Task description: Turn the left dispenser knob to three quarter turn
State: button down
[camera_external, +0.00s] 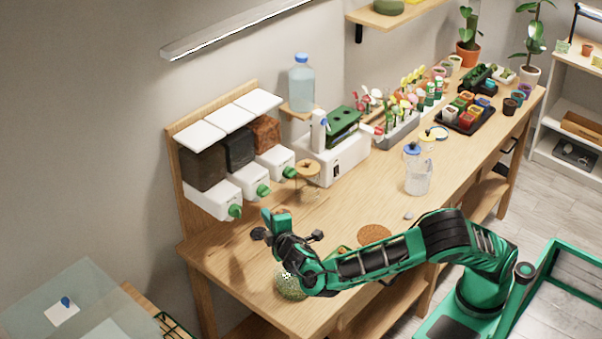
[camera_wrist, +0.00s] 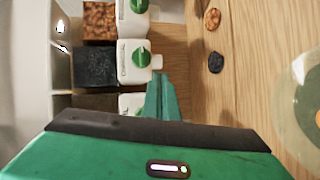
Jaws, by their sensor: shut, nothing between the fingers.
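The left dispenser (camera_external: 205,197) is a white unit under a dark brown bin, with a green knob (camera_external: 234,212) on its front. In the wrist view the left dispenser (camera_wrist: 129,102) is lowest of the three, and my gripper hides part of its green knob (camera_wrist: 140,114). My gripper (camera_external: 268,214) is shut and empty, a little right of the left knob in the outside view. In the wrist view its green fingers (camera_wrist: 160,84) lie together just right of that knob. I cannot tell whether they touch it. The knob's exact angle is unclear.
The middle dispenser knob (camera_external: 263,190) and right dispenser knob (camera_external: 288,172) are close by. A glass jar with a wooden lid (camera_external: 307,174) stands right of the dispensers. A patterned green ball (camera_external: 291,286) lies below my wrist. A cork mat (camera_external: 374,235) lies on the wooden bench.

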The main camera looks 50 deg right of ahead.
aim_at(236, 211)
jog(key=s+a+r+n+t+y, duration=0.1)
jog(key=s+a+r+n+t, duration=0.15)
jog(key=a, duration=0.45)
jog(key=s+a+r+n+t+y, duration=0.15)
jog(key=s+a, duration=0.25)
jog(key=a, duration=0.4)
jog(key=w+d, duration=0.2)
jog(key=w, duration=0.1)
jog(key=w+d, duration=0.1)
jog(key=w, duration=0.2)
jog(key=w+d+f, duration=0.1)
jog(key=w+d, duration=0.1)
jog(key=w, duration=0.1)
jog(key=shift+w+d, duration=0.3)
jog(key=shift+d, duration=0.55)
